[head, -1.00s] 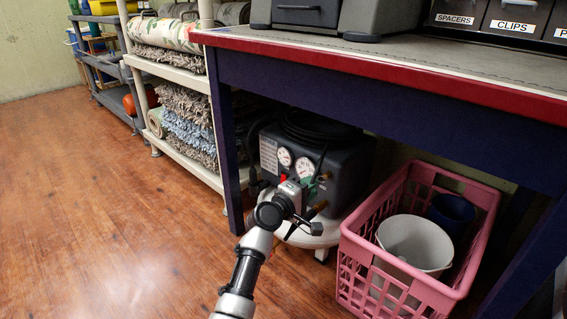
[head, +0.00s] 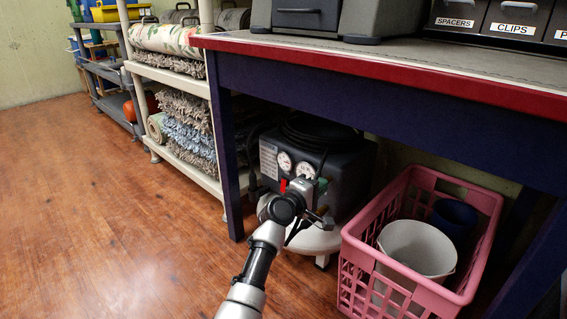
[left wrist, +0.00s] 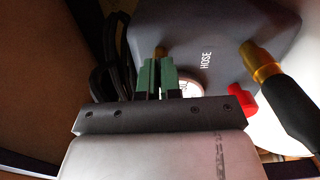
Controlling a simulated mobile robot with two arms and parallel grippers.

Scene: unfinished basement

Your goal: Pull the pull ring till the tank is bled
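The dark grey air compressor (head: 345,172) stands under the workbench, with two round gauges on its face and a white tank below. My left gripper (head: 300,187) is in front of its panel in the head view, where its fingertips are hidden. In the left wrist view, the two green-padded fingers (left wrist: 158,75) are close together with a narrow dark gap. They are at a small brass part (left wrist: 165,52). I cannot make out the pull ring or whether the fingers hold it. A red knob (left wrist: 243,98) and larger brass fitting (left wrist: 264,60) are to the right. My right gripper is not in view.
A pink crate (head: 405,287) holding a white bucket (head: 418,248) and a dark blue one stands right of the compressor. The workbench leg (head: 227,165) is close on the left, with the bench top overhead. Open wooden floor is at left.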

